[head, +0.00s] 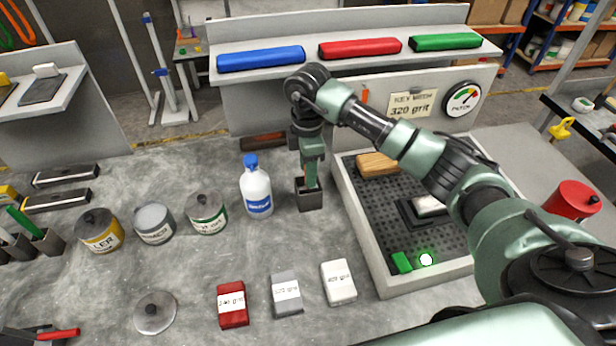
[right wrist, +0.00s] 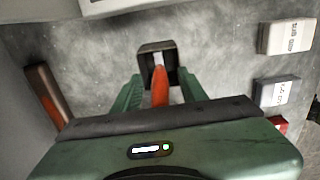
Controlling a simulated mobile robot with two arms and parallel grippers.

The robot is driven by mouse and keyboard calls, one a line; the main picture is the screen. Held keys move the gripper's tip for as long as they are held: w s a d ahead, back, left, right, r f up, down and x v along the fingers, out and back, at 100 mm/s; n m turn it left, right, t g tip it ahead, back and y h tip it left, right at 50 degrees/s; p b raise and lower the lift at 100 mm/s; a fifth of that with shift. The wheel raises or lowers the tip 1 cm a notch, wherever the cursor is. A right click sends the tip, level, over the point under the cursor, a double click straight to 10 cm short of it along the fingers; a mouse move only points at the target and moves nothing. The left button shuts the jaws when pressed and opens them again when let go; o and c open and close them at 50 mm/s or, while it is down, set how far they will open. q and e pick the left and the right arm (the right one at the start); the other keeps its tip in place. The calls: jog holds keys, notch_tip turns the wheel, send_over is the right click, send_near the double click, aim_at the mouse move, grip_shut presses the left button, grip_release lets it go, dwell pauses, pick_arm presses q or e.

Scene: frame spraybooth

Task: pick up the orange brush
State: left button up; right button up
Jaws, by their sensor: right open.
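The orange brush (right wrist: 160,86) stands handle up in a small dark square holder (head: 309,200). The holder also shows in the right wrist view (right wrist: 145,54). My right gripper (head: 311,180) points down over the holder in the head view. In the right wrist view my right gripper (right wrist: 160,80) is open, with the orange handle between its two green fingers. I cannot tell whether a finger touches it. In the head view the gripper hides most of the brush. My left gripper is not in view.
A white bottle with a blue cap (head: 257,190) stands just left of the holder. The spray tray (head: 354,222), with a wooden block (head: 377,164), lies to the right. Several tins and grit blocks stand left and in front. Bare bench lies between them.

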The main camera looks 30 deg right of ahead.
jog(key=shift+f, duration=0.95)
grip_shut()
jog(key=shift+r, duration=0.1)
